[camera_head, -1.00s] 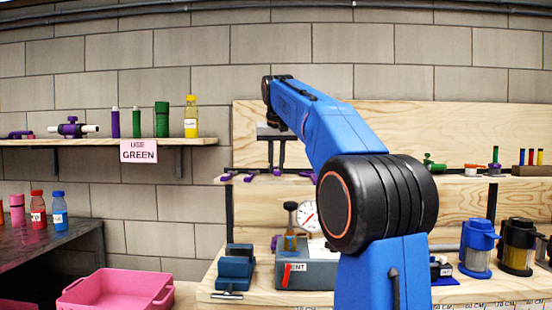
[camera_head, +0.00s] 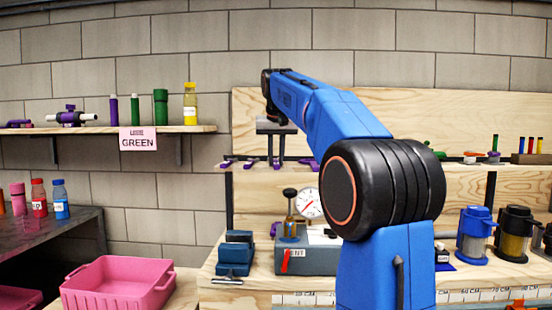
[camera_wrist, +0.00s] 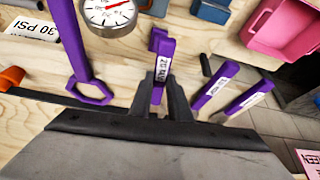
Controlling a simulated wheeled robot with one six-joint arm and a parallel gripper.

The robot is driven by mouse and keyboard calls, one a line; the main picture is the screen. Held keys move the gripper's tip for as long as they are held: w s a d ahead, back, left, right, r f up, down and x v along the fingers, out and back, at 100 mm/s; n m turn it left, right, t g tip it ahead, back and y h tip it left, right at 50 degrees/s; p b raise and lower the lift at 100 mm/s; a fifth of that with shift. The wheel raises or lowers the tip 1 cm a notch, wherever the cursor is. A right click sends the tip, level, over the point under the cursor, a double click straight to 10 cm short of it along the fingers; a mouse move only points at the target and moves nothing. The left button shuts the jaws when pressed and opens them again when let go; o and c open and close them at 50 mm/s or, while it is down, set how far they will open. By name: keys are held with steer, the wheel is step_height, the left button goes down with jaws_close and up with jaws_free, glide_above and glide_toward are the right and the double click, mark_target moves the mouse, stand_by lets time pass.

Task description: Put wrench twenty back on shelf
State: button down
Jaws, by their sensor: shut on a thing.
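My gripper (camera_wrist: 158,90) is shut on a purple wrench (camera_wrist: 161,62) whose label appears to read "20 MM". In the head view my gripper (camera_head: 276,150) hangs low over the wooden shelf (camera_head: 335,170), near its left part. In the wrist view a larger purple wrench (camera_wrist: 80,55) with a ring end lies left of the held one. Purple wrenches (camera_wrist: 216,90) and (camera_wrist: 248,98) with white labels lie to the right. In the head view the wrench in my grip is small, and I cannot tell whether it touches the shelf.
A gauge (camera_head: 309,203) on a grey box (camera_head: 310,258) stands below the shelf. A blue vise (camera_head: 236,255) and a pink crate (camera_head: 118,285) are at lower left. Small tools and a test-tube rack (camera_head: 530,157) occupy the shelf's right side. A "GREEN" sign (camera_head: 138,140) marks the left shelf.

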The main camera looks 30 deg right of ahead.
steer(key=shift+s+f, duration=0.1)
steer(key=shift+f, duration=0.8)
steer(key=c, duration=1.6)
jaws_free()
steer(key=shift+a, duration=0.1)
steer(key=shift+s+r, duration=0.15)
steer(key=shift+r, duration=0.4)
steer(key=v, duration=1.7)
steer(key=shift+s+a+r, duration=0.15)
steer(key=shift+a+r, duration=0.1)
steer(key=shift+r, duration=0.05)
